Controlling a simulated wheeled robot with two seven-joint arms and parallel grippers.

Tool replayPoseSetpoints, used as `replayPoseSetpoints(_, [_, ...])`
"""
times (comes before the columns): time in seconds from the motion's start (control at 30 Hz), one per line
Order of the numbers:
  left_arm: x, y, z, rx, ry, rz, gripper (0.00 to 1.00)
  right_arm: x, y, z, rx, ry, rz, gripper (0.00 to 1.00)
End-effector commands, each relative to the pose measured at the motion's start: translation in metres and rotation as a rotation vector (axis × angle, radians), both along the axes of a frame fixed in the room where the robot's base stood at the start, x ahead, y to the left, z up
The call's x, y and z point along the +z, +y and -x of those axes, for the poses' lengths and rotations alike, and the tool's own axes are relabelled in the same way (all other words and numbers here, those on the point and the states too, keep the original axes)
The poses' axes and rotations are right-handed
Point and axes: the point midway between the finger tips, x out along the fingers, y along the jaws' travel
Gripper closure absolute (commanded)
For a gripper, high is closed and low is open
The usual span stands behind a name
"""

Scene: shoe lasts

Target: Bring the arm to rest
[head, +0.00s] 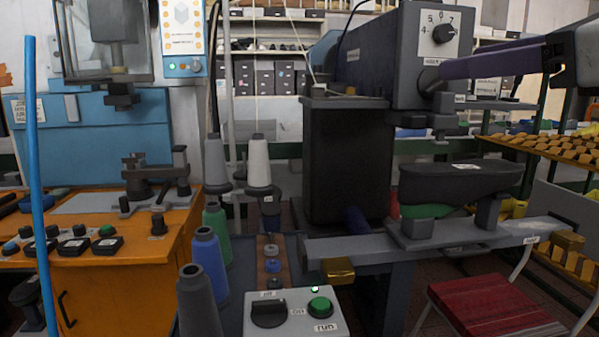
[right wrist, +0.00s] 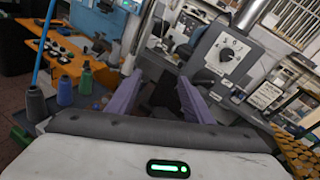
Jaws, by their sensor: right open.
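My right arm (head: 578,58) comes in from the upper right edge of the head view. My right gripper (head: 442,72) has purple fingers, seen side-on, pointing left at the grey machine head. The fingertips overlap a dark round part below the dial; I cannot tell whether they touch it. In the right wrist view the gripper (right wrist: 160,80) has its two fingers well apart with nothing held between them. My left gripper is in neither view.
The grey machine head (head: 405,55) has a dial (head: 444,33). A dark shoe last (head: 460,182) sits below on a grey arm. A control box (head: 291,314) with a green run button stands in front. Thread cones (head: 207,262) and a blue pole (head: 40,190) are at left.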

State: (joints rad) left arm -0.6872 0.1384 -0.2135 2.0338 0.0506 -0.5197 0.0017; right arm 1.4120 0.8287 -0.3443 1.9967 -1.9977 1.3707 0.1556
Motion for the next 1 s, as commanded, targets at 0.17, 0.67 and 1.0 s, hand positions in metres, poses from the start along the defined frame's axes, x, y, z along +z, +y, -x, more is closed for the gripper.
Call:
replayPoseSetpoints(0.17, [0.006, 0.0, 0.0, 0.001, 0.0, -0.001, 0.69, -0.049, 0.057, -0.007, 0.225, 0.125, -0.106, 0.53])
replayPoseSetpoints(0.67, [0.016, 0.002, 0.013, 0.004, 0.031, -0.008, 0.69, -0.167, 0.145, 0.012, 0.745, 0.709, -1.361, 0.53])
replayPoseSetpoints(1.0, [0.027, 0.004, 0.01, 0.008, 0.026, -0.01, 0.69, -0.368, 0.069, -0.016, 0.142, 0.966, -2.462, 0.53])
